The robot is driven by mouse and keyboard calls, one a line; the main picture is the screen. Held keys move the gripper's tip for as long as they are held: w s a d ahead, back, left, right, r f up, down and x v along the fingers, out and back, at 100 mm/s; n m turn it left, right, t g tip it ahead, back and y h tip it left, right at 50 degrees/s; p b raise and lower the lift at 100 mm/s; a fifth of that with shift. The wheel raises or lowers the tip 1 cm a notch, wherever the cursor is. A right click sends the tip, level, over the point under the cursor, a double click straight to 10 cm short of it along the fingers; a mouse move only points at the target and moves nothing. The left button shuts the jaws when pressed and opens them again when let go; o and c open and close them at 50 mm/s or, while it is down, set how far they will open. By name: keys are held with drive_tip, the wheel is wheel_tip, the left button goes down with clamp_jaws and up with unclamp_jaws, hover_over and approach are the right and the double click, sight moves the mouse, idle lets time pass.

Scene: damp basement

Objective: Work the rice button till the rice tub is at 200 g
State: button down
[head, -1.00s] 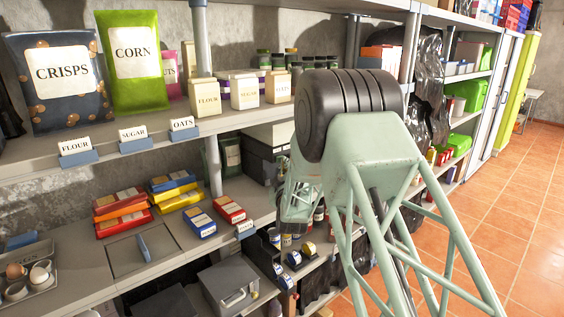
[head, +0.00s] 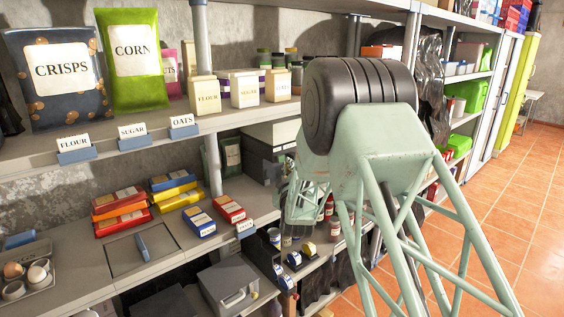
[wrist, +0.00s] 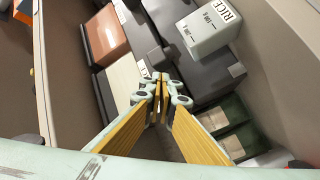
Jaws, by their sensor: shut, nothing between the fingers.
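In the wrist view a pale grey-white tub (wrist: 208,32) labelled RICE shows at the upper right, with small level marks on its side. It stands by a dark grey unit (wrist: 205,75); the level of rice inside does not show. My gripper (wrist: 163,80) is shut and empty, its tips together in front of the dark unit and below left of the tub in the picture. I cannot pick out the rice button; a small white label (wrist: 145,74) is partly hidden by the fingertips. In the head view my arm hides the tub, and my gripper cannot be made out.
The upper shelf (head: 125,148) holds crisps (head: 60,80) and corn (head: 132,60) bags and labelled canisters. The lower shelf carries coloured packets (head: 178,191) and a tray of eggs (head: 42,290). In the wrist view, brown and cream boxes (wrist: 108,35) stand left of the dark unit.

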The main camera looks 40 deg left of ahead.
drive_tip(key=shift+d, duration=0.15)
drive_tip(key=d+b, duration=0.1)
drive_tip(key=d, duration=0.2)
drive_tip(key=d+b, duration=0.1)
drive_tip(key=shift+s+d+b, duration=0.3)
drive_tip(key=shift+s+d, duration=0.05)
idle(0.5)
idle(0.8)
